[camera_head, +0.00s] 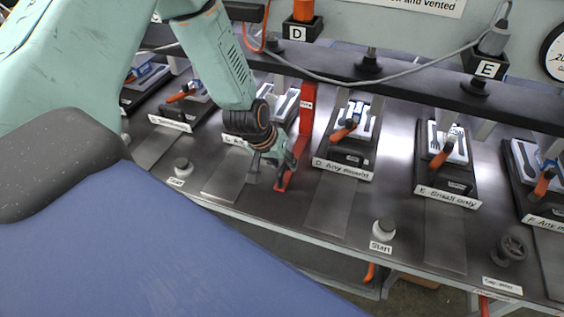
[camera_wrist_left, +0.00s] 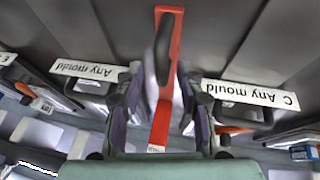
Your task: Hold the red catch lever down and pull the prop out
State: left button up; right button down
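A red upright bar (camera_head: 307,105) with a small white label stands between moulds C and D in the head view. Below it, a red lever-like piece (camera_head: 283,182) shows near the bench front; whether they join is hidden by my gripper. In the left wrist view a long red bar (camera_wrist_left: 162,120) runs between my fingers, with a dark rounded piece (camera_wrist_left: 163,50) over its upper part. My left gripper (camera_head: 281,163) is low over the bench at the red piece. Its fingers (camera_wrist_left: 160,95) stand apart on both sides of the bar; contact is unclear. My right gripper is not in view.
Mould stations with orange handles flank it, including C (camera_wrist_left: 250,95) on one side and D (camera_head: 342,168) on the other. A dark overhead rail (camera_head: 420,95) and a grey cable cross behind. A round Start button (camera_head: 384,227) stands on the front bench.

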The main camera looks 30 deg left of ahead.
pick_arm(q)
jog(key=shift+a, duration=0.1)
jog(key=shift+c, duration=0.8)
jog(key=shift+s+r, duration=0.1)
jog(key=c, duration=0.5)
grip_shut()
